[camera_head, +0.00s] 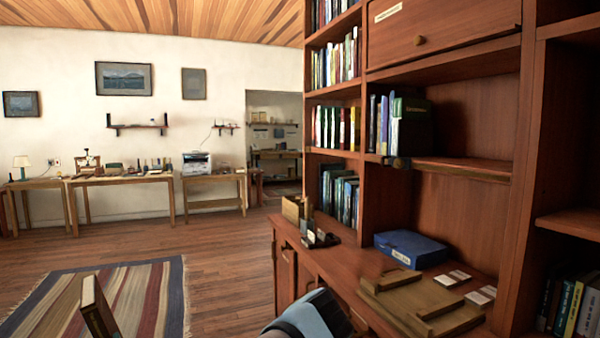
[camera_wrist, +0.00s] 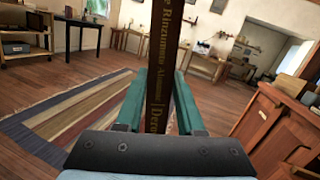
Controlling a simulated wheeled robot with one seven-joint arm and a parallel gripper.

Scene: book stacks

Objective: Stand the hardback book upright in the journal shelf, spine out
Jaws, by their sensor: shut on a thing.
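The hardback book (camera_wrist: 166,60) is brown with gold lettering on its spine. In the wrist view it stands between the two teal fingers of my gripper (camera_wrist: 162,82), which is shut on it, spine toward the camera. In the head view the book (camera_head: 98,309) shows at the lower left against the rug, away from the bookcase; my fingers are out of that picture. The wooden bookcase (camera_head: 468,120) fills the right. One middle shelf (camera_head: 468,167) holds several upright books (camera_head: 408,122) at its left, with bare board to their right. I cannot read which shelf is for journals.
On the bookcase's lower counter are a blue box (camera_head: 410,249), a wooden tray-like stand (camera_head: 415,300), white cards (camera_head: 452,277) and a small holder (camera_head: 318,237). More books fill side shelves. A striped rug (camera_head: 150,295) lies on open floor at left; tables line the back wall.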

